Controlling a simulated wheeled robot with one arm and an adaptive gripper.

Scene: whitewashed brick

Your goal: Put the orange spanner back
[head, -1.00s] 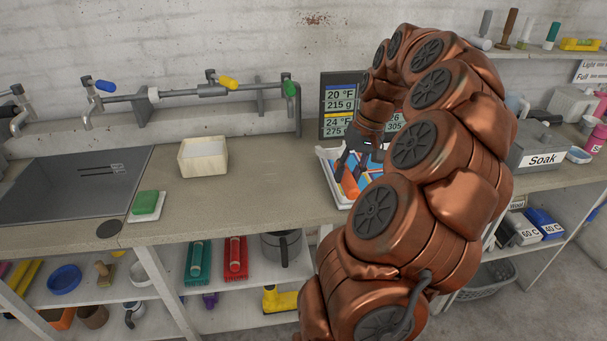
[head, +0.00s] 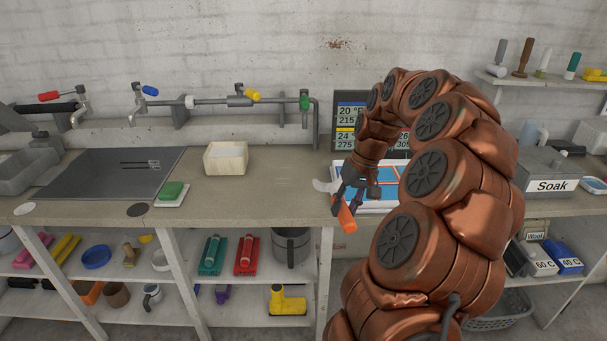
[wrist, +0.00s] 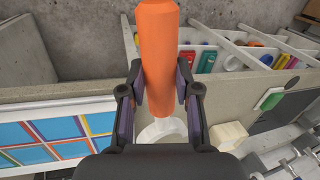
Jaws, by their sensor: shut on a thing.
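My gripper (head: 354,194) is shut on the orange spanner (head: 346,215). In the wrist view the gripper (wrist: 160,95) has a finger on each side of the spanner's orange handle (wrist: 158,40). The pale grey spanner head is partly hidden behind my gripper there; in the head view it points up and left. The spanner is held at the left end of a white tray (head: 372,207) with blue, colour-outlined cells, also in the wrist view (wrist: 45,140). My arm hides much of the tray in the head view.
The display (head: 348,117) is behind the tray. A grey Soak box (head: 545,165) is at right. The worktop between box and tray is clear.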

